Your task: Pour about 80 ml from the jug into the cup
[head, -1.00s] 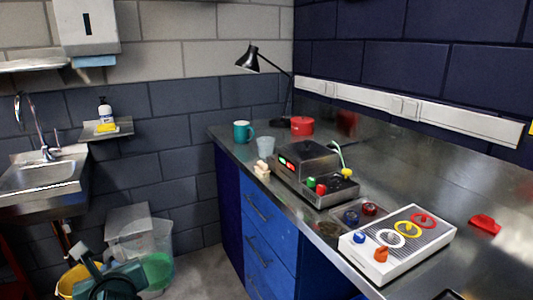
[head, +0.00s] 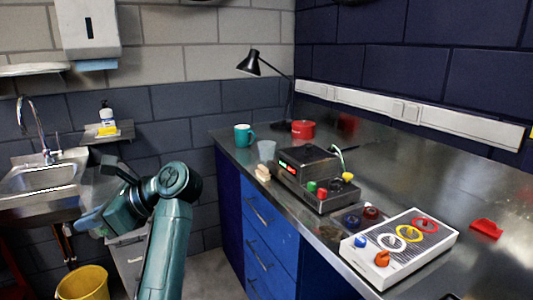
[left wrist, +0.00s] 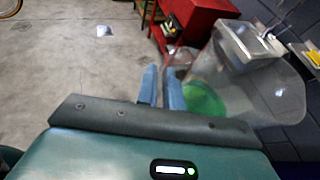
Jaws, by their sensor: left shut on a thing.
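The jug (left wrist: 245,85) is large and clear, with green liquid (left wrist: 205,103) low in it, in the left wrist view. My left gripper (left wrist: 163,86) is shut at the jug's near side; the held part is partly hidden by the fingers. In the head view my left gripper (head: 92,220) is at the left, in front of the sink and well away from the worktop. The jug is hard to make out there. A teal mug (head: 243,134) and a clear cup (head: 266,150) stand upright at the worktop's far left end. My right gripper is not in view.
A black-topped device (head: 306,165) with red digits stands right of the cup, with a small pale object (head: 263,173) near the edge. A red pot (head: 303,129), a lamp (head: 249,63) and a white control box (head: 400,250) are also on the worktop (head: 480,195). A yellow bucket (head: 82,284) is below the sink.

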